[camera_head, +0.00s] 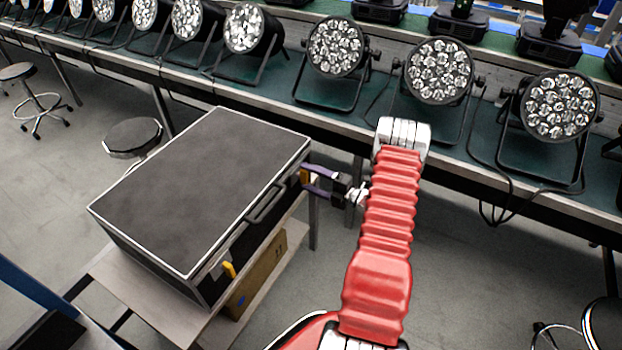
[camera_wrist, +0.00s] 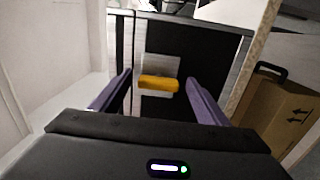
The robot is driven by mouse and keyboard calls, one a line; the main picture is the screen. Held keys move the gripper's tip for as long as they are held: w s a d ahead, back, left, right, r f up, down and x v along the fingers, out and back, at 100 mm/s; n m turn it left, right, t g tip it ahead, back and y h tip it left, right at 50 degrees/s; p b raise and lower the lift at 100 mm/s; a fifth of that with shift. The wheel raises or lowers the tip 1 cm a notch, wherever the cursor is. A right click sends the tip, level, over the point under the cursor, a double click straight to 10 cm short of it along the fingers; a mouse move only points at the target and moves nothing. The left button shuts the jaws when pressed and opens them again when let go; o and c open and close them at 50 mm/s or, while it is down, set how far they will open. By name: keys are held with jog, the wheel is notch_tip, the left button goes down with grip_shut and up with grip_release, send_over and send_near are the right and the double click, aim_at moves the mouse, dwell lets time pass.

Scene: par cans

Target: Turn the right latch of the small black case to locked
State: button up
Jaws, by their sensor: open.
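The small black case (camera_head: 200,185) with pale metal edges lies shut on a stand, its handle (camera_head: 264,205) on the side facing my arm. Its right latch (camera_head: 304,177) is a yellow lever on that side, partly hidden by my fingers. In the wrist view the yellow lever (camera_wrist: 159,82) lies crosswise on a grey plate (camera_wrist: 160,68). My gripper (camera_head: 309,180) has purple fingers. In the wrist view my gripper (camera_wrist: 158,78) is open, with one finger on each side of the lever; I cannot tell whether they touch it. The left latch (camera_head: 229,269) is also yellow.
The pale stand (camera_head: 150,300) carries the case. A cardboard box (camera_head: 258,275) sits below it. A long bench (camera_head: 400,150) with several par cans (camera_head: 440,70) runs behind. Stools (camera_head: 133,135) stand nearby. Floor right of the stand looks clear.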

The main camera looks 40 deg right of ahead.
jog(key=v, duration=1.4)
jog(key=shift+w, duration=0.1)
dwell(0.3)
